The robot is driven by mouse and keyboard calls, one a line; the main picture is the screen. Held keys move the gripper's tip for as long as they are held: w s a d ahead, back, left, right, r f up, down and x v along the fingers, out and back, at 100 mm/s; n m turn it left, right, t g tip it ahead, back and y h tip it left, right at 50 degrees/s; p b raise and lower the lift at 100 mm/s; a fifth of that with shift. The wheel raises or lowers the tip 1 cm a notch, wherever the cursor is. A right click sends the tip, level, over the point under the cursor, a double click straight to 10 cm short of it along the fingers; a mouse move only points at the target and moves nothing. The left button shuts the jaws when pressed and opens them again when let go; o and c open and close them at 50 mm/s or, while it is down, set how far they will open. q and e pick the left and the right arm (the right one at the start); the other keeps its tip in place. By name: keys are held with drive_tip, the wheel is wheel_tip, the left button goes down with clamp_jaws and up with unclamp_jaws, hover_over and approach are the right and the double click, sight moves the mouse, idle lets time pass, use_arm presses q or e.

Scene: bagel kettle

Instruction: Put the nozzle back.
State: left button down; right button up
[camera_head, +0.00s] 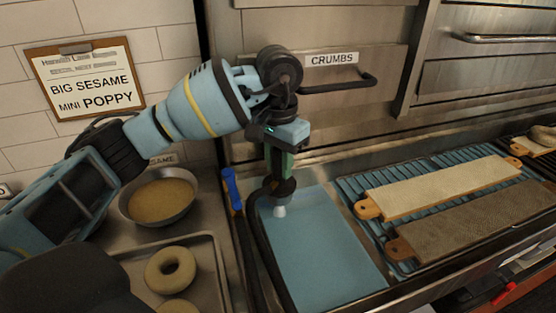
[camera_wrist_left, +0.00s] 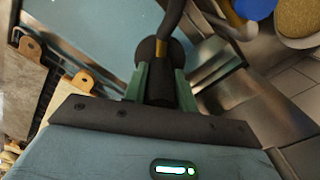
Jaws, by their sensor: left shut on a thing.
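My left gripper (camera_head: 280,172) points down over the left part of the pale blue basin (camera_head: 335,255). Its green fingers are shut on the black nozzle (camera_head: 284,187), whose pale tip points down above the basin surface. A black hose (camera_head: 264,255) bends from the nozzle and runs down along the basin's left side. In the left wrist view the fingers (camera_wrist_left: 161,84) close around the nozzle's dark body (camera_wrist_left: 158,52), and a brass-coloured collar shows by the hose. The nozzle's resting place cannot be made out. My right gripper is not in view.
A blue-handled tool (camera_head: 230,185) stands left of the basin. A bowl of seeds (camera_head: 158,198) and a tray (camera_head: 213,262) with bagels (camera_head: 170,270) lie further left. Long boards (camera_head: 440,187) lie on a blue rack at right. The crumbs drawer handle (camera_head: 345,84) juts out behind.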

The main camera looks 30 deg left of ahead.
use_arm(q)
drive_tip(key=shift+f, duration=0.1)
drive_tip(key=shift+f, duration=0.15)
drive_tip(key=c, duration=1.1)
unclamp_jaws()
wheel_tip(320, 180, up, 16)
drive_tip(key=p, duration=0.5)
drive_tip(key=shift+f, duration=0.25)
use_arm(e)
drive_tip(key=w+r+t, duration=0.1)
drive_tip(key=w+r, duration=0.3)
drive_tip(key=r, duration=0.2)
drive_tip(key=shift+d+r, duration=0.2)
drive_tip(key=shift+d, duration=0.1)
